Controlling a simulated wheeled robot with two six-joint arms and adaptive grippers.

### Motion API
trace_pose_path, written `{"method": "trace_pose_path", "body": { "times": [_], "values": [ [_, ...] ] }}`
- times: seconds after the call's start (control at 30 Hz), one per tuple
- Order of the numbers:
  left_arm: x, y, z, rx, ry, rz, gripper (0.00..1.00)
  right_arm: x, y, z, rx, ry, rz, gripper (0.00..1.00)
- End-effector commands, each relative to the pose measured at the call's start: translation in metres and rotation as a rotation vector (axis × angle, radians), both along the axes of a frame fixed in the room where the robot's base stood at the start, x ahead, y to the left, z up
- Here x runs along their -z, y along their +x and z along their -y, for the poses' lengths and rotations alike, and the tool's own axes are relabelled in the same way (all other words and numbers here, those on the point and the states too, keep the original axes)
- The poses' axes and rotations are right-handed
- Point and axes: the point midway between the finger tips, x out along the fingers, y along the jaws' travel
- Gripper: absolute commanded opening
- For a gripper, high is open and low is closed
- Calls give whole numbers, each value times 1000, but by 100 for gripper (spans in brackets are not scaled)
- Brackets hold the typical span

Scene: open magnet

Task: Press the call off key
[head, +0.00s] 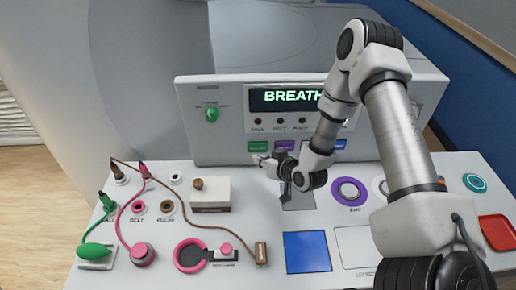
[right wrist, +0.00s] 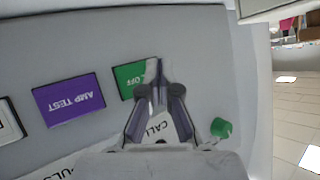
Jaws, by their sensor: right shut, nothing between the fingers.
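The call off key is a green rectangular key (head: 258,146) at the left end of the key row on the upright panel. In the right wrist view the green key (right wrist: 129,78) shows "OFF"; the gripper's fingertips cover its right part. My right gripper (head: 259,159) is shut and empty, just below the green key in the head view. In the right wrist view the closed fingertips (right wrist: 159,92) overlap the key's right edge. I cannot tell whether they touch it. My left gripper is not in view.
A purple AMP TEST key (right wrist: 68,98) is beside the green key. A green knob (head: 212,114) sits on the panel to the left. The display (head: 290,98) reads "BREATH", partly hidden by my arm. A cream block (head: 210,193) and corded plugs stand on the desk below.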

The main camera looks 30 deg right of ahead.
Motion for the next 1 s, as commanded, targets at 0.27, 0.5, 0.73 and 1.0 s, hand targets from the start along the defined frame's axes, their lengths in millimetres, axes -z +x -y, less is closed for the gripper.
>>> {"method": "trace_pose_path", "body": {
  "times": [0.27,0.5,0.73,1.0],
  "values": [
    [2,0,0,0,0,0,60,1,-24,-15,1,0,-2,0],
    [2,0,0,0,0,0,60,0,-31,-18,1,0,0,0],
    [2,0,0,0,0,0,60,0,-31,-18,1,0,0,0],
    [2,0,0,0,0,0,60,0,-30,-18,1,0,0,0]
  ]
}}
